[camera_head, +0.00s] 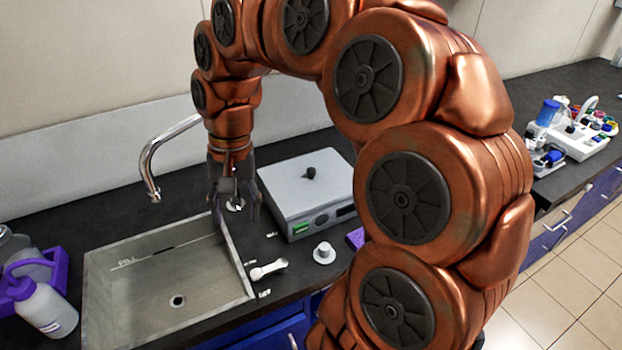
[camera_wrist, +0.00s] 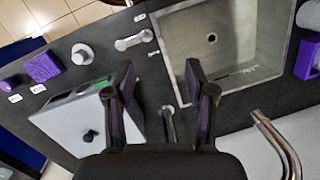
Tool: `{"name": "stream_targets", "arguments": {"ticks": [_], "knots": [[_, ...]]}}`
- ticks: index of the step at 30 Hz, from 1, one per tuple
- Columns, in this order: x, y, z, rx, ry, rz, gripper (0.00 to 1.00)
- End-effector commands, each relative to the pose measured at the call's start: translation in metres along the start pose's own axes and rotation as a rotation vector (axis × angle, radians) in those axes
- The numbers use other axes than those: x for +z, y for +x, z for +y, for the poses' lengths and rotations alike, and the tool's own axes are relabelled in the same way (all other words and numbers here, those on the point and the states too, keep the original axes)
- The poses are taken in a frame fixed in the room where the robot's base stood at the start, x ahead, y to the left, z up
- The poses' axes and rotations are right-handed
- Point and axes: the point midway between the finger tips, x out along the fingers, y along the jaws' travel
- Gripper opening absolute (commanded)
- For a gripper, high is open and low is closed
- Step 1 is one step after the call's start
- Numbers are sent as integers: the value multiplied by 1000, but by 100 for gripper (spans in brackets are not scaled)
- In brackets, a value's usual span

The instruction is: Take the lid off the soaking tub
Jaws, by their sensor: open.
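The soaking tub appears to be the grey box (camera_head: 330,220) on the counter right of the sink. Its flat lid (camera_head: 290,185) is on, with a black knob (camera_head: 310,172) on top. In the wrist view the lid (camera_wrist: 70,120) and its knob (camera_wrist: 90,135) show at the lower left. My gripper (camera_head: 236,200) points down over the strip between sink and tub, left of the knob and apart from it. In the wrist view its two fingers (camera_wrist: 160,88) are spread with nothing held between them. The left finger overlaps the tub's edge in that picture.
The sink (camera_head: 180,280) lies left of my gripper, with a curved tap (camera_head: 152,165) behind it. A small lever (camera_wrist: 168,125) stands by the sink. A white spoon-like tool (camera_head: 268,269) and a round knob piece (camera_head: 324,253) lie in front. Bottles (camera_head: 45,308) stand far left.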

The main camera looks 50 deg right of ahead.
Motion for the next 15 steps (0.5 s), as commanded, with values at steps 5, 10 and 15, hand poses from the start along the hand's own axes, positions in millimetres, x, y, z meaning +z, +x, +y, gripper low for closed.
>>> {"name": "stream_targets", "arguments": {"ticks": [5,10,15], "knots": [[-56,-17,14,-60,221,-2,55],[-105,-28,41,-108,450,-12,55],[-151,-34,83,-151,699,-25,55]]}}
